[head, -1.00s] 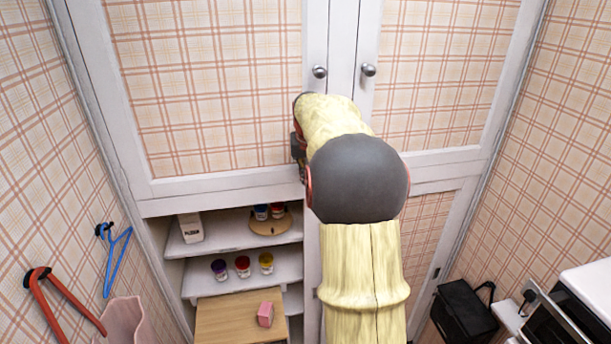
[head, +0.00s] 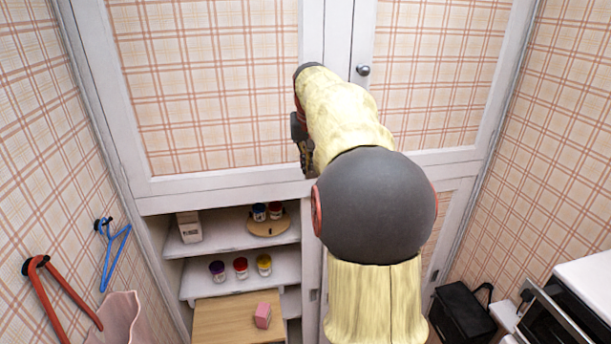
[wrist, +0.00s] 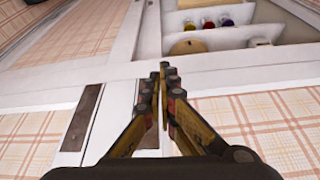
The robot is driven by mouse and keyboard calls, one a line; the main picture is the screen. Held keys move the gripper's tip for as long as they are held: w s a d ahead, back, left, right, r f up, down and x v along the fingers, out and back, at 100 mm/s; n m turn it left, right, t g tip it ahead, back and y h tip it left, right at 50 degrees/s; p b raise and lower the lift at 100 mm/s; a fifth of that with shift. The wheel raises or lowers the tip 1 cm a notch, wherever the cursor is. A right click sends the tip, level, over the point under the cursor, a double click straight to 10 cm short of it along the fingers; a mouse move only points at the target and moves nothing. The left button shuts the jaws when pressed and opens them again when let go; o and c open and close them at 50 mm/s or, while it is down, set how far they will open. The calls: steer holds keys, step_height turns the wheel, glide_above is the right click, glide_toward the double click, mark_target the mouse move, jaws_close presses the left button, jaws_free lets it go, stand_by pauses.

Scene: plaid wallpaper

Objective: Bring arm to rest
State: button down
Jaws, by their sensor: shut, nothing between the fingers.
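My arm (head: 347,118) rises from the bottom of the head view in front of the cabinet, its dark elbow ball toward the camera. My gripper (head: 306,160) shows small at the arm's far left side, partly hidden by the arm. In the wrist view my gripper (wrist: 164,72) has its fingertips together, with nothing between them. It points toward the cabinet frame and the open shelves, apart from the jars.
A white cabinet (head: 220,187) with plaid doors fills the back. Its open shelves (head: 240,287) hold several jars, a carton and a round board. A pink block (head: 263,316) lies on a wooden board (head: 222,322). Hangers (head: 113,250) are on the left wall; a black bag (head: 460,312) stands right.

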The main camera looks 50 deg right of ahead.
steer(key=s+a+f+n+y+b, duration=0.1)
steer(key=s+a+f+n+b, duration=0.2)
steer(key=s+a+f+b, duration=0.3)
steer(key=s+a+f+n+t+y+b, duration=0.1)
steer(key=s+a+f+n+b, duration=0.2)
steer(key=a+f+b, duration=0.9)
steer(key=s+a+f+n+t+y+b, duration=0.1)
steer(key=s+a+f+n+b, duration=0.2)
steer(key=s+a+f+b, duration=0.5)
steer(key=shift+s+a+f+b, duration=0.25)
steer(key=shift+a+f, duration=2.65)
steer(key=shift+a, duration=1.6)
steer(key=shift+s+a+f+b, duration=0.1)
steer(key=shift+a+f+b, duration=0.1)
steer(key=shift+a+f, duration=3.5)
steer(key=shift+a+r, duration=0.8)
steer(key=shift+r, duration=0.05)
